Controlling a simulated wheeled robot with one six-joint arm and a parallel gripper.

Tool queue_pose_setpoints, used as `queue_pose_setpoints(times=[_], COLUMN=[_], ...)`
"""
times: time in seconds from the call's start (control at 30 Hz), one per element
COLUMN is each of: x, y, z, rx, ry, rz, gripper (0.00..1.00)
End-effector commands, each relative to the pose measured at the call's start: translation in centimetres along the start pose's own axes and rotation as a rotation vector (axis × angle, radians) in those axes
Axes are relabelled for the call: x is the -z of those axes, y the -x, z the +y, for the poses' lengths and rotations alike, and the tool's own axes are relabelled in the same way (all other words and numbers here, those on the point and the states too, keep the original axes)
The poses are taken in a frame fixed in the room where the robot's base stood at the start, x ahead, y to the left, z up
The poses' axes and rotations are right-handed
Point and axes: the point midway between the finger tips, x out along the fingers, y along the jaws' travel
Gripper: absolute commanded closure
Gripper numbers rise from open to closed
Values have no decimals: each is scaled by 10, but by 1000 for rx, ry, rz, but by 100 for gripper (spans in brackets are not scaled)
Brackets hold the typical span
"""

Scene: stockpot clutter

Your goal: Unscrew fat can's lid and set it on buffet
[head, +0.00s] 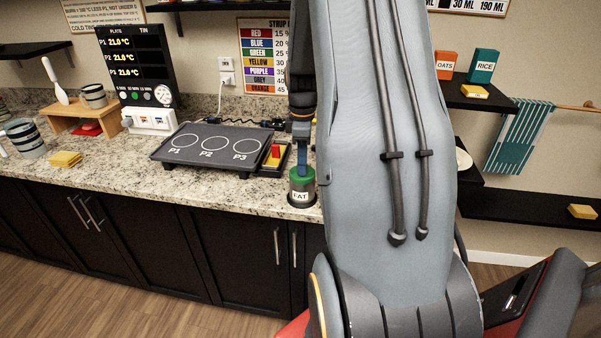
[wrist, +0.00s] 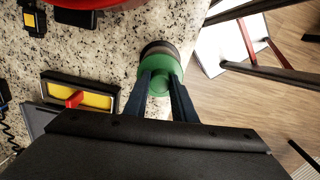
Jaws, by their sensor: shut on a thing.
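My gripper (head: 303,168) points down from above and is shut on the lid. In the wrist view, my two dark fingers (wrist: 161,84) press on either side of the green lid (wrist: 162,66), and the dark rim of the can shows beyond it. My arm hides the counter to the right of the can. No surface is marked as the buffet.
A black hot plate (head: 213,147) marked P1, P2, P3 stands left of the can. A small dark tray (head: 267,172) with yellow and red parts lies between them. A yellow sponge (head: 65,159) is farther left. The counter's front strip is clear.

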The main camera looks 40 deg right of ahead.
Motion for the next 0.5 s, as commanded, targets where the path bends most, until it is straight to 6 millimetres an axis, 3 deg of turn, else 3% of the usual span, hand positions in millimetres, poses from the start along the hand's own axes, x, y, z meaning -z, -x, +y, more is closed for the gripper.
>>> queue_pose_setpoints(times=[0.23, 0.5], x=[-1, -1], y=[0, 0], z=[-1, -1], rx=[4, 3], ry=[268, 314], rz=[-1, 0], gripper=[100, 100])
